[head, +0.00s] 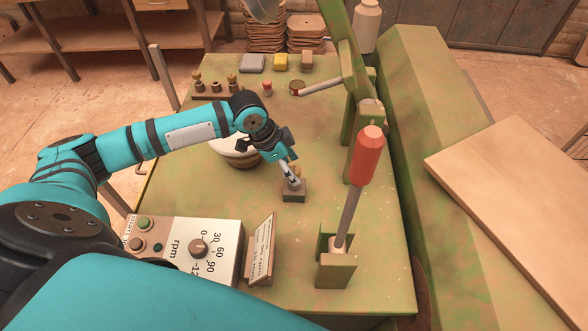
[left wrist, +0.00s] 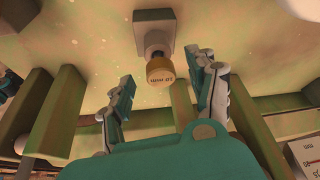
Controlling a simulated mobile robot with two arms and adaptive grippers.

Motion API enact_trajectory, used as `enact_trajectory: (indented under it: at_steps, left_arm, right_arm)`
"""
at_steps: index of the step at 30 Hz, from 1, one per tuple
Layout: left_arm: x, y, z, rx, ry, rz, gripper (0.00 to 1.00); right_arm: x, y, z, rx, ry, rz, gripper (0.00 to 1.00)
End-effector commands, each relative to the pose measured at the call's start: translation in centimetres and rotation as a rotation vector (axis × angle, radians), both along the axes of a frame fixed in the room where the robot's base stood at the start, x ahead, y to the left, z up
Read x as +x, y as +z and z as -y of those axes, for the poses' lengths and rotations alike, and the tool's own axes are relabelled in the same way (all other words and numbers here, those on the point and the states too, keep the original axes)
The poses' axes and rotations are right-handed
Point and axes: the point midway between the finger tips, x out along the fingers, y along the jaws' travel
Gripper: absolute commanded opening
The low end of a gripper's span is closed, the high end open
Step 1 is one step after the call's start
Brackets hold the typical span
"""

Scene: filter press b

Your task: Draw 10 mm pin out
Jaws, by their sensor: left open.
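The 10 mm pin (left wrist: 160,70) has a brass-coloured round head with its size marked on the end, upside down in the left wrist view. In the head view the block (head: 293,194) sits mid-table, and the pin head (head: 297,184) is partly hidden by my gripper. My left gripper (head: 291,176) is open just above the pin. In the left wrist view its fingers (left wrist: 165,88) are spread to either side of the head, with a gap on both sides. My right gripper is not in view.
A lever with a red handle (head: 368,150) stands right of the block. A control box with an rpm dial (head: 198,248) and an upright plate (head: 261,248) are in front. A white bowl (head: 230,148) is behind my gripper. A pin rack (head: 215,93) stands at the back left.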

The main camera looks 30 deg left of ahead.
Motion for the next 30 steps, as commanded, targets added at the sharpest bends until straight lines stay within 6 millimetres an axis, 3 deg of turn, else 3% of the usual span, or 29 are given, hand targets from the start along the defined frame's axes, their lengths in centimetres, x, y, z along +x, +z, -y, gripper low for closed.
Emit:
enact_trajectory:
  at_steps: [6,17,30]
  left_arm:
    - [0.6,-2.1,0.7,0.0,0.0,0.0,0.58]
    - [0.7,-2.6,0.8,0.001,0.0,0.001,0.58]
    - [0.7,-2.5,0.8,0.001,0.0,0.001,0.02]
  right_arm:
    - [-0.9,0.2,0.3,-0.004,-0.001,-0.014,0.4]
    - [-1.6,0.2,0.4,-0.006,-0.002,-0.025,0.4]
    - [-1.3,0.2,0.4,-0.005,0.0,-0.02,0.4]
